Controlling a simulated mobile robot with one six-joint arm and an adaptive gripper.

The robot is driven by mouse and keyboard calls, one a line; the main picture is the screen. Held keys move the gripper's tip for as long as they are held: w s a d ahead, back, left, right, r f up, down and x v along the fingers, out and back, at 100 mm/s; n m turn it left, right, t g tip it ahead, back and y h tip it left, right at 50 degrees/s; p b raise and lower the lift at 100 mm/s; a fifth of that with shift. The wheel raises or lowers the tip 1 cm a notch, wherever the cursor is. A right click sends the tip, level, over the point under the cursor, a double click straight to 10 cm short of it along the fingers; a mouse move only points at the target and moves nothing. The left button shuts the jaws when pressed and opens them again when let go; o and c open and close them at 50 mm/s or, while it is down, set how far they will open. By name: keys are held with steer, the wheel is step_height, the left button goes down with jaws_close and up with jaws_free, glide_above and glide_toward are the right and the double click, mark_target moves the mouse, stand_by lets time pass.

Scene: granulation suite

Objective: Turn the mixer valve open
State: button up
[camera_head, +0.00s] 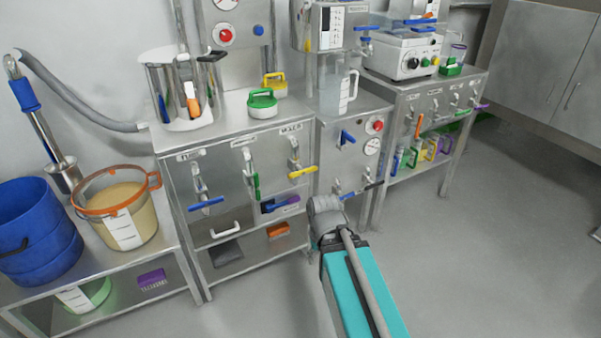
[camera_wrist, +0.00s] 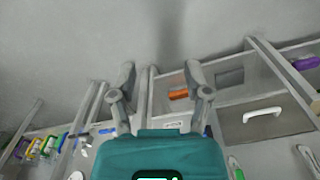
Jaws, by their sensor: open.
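Several lever valves are on the cabinet fronts in the head view: a blue-handled one (camera_head: 206,203), a green-handled one (camera_head: 255,187) and a yellow-handled one (camera_head: 301,172) on the left cabinet. A lower valve with a blue handle (camera_head: 350,194) shows beside my wrist. In the head view my wrist hides the fingers.
The left cabinet (camera_head: 180,178) has a white drawer handle (camera_head: 225,231). A side table (camera_head: 395,105) stands right with several more valves. The grey floor (camera_head: 490,250) at right is clear.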

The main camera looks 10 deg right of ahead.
steer(key=m+t+y+b, duration=0.5)
steer(key=t+y+b, duration=0.45)
steer(key=y, duration=0.65)
glide_toward(305, 173)
steer(key=d, duration=0.1)
steer(key=d+g, duration=0.1)
steer(key=d+b, duration=0.1)
steer(key=shift+s+r, duration=0.3)
steer(key=shift+s, duration=0.1)
steer(key=shift+a, duration=0.15)
steer(key=shift+x, duration=6.75)
